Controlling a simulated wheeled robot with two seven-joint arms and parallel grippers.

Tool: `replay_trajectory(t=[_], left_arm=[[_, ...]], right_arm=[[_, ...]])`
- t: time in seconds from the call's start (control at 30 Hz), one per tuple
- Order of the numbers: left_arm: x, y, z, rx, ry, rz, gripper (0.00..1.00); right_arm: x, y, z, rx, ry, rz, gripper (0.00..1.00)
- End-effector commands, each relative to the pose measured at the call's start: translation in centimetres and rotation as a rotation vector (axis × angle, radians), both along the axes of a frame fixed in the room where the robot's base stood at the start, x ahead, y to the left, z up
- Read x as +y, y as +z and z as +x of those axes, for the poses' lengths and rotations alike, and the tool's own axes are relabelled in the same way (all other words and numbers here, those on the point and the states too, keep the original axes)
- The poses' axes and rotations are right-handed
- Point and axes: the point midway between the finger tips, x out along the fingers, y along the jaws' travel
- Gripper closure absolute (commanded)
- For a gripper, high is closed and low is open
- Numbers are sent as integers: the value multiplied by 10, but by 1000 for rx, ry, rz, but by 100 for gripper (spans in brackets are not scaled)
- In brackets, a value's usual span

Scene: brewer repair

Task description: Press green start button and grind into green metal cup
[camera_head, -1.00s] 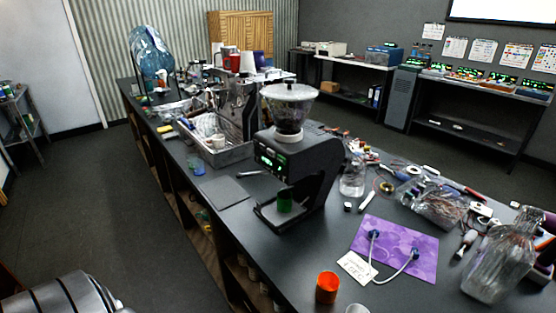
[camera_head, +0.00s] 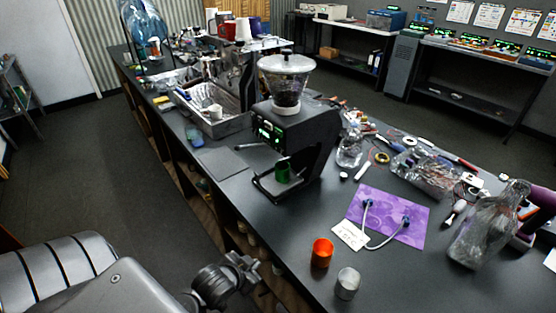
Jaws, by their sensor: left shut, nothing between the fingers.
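The grinder (camera_head: 310,135) is a dark machine on the black counter, with a clear hopper (camera_head: 287,85) of dark beans on top. Its front panel (camera_head: 268,133) shows small green lights; I cannot pick out the start button among them. The green metal cup (camera_head: 282,173) stands upright on the grinder's base, under the front. My left gripper (camera_head: 250,266) is shut and empty. It shows at the bottom, left of the counter's front edge and well apart from grinder and cup. My right gripper is out of view.
An orange cup (camera_head: 321,253) and a silver cup (camera_head: 347,283) stand near the front edge. A purple mat (camera_head: 390,215) holds a cable and a white card. A dark flat pad (camera_head: 218,164) lies left of the grinder. Glass jars and tools crowd the right side.

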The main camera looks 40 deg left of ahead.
Motion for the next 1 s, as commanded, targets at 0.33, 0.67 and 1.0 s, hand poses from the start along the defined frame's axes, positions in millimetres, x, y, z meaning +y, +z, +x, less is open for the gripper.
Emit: replay_trajectory(t=[0.33,0.67,1.0], left_arm=[[30,105,46,-370,-28,59,100],[85,245,94,-1050,-145,237,100],[97,314,82,-1390,-249,340,100]], right_arm=[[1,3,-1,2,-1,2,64],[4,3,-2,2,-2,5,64],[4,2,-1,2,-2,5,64]])
